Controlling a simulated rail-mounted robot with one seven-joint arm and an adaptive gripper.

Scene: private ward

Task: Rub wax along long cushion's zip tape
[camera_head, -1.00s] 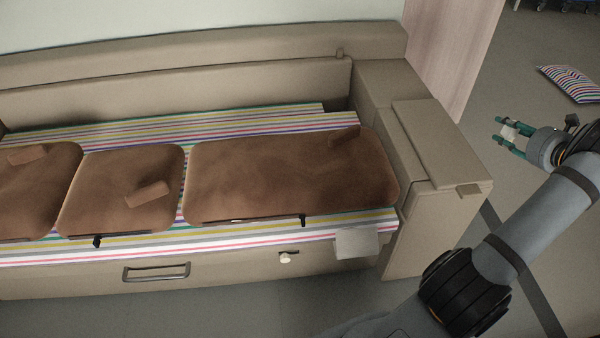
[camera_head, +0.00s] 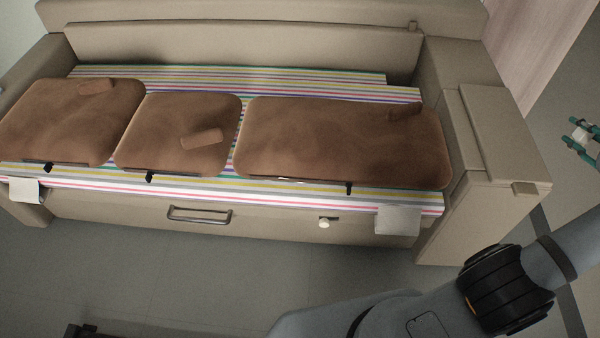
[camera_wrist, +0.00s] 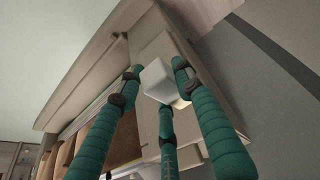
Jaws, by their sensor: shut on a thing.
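The long brown cushion (camera_head: 335,140) lies on the striped cover at the right end of the bench. Its dark zip line runs along the front edge, with a black puller (camera_head: 348,188) towards the right and a pale stretch (camera_head: 290,180) left of it. My gripper (camera_head: 580,137) is at the right edge of the head view, to the right of the bench and clear of the cushion. In the wrist view its teal fingers are shut on a white block of wax (camera_wrist: 157,80). The head view cuts off part of the gripper.
A medium cushion (camera_head: 60,120) and a small cushion (camera_head: 165,148) lie to the left. The bench's right armrest (camera_head: 500,130) stands between my gripper and the long cushion. A drawer handle (camera_head: 200,214) and a white knob (camera_head: 327,222) are on the bench front. The floor before it is mostly clear.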

